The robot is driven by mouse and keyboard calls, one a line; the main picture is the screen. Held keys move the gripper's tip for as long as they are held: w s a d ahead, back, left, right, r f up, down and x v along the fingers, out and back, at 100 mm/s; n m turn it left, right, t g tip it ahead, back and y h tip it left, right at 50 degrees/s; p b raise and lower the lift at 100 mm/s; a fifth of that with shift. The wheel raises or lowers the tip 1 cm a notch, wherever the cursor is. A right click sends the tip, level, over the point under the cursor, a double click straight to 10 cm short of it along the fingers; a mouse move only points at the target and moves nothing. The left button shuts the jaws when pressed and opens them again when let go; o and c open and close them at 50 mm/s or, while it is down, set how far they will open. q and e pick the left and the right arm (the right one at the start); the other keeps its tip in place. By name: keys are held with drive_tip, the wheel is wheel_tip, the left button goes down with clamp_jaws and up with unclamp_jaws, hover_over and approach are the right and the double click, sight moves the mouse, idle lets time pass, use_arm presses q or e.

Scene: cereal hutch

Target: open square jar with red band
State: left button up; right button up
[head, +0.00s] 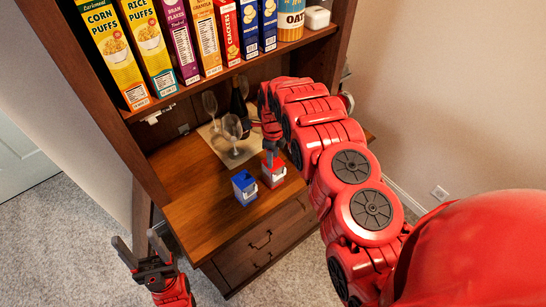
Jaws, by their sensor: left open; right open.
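The square jar with the red band (273,179) stands on the wooden counter of the hutch. My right gripper (271,157) is directly above it, pointing down at its top. Its fingers are open, and whether they touch the jar I cannot tell. My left gripper (138,254) is open and empty at the lower left, in front of the hutch and away from both jars.
Wine glasses (233,128) and a dark bottle (240,105) stand on a pale mat (222,153) at the back of the counter. A shelf above holds several cereal and cracker boxes (148,40). Drawers (262,242) are below. The counter's front left is clear.

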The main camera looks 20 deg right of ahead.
clamp_jaws()
drive_tip(key=shift+r, duration=0.15)
drive_tip(key=shift+r+p, duration=0.65)
drive_tip(key=shift+r, duration=1.7)
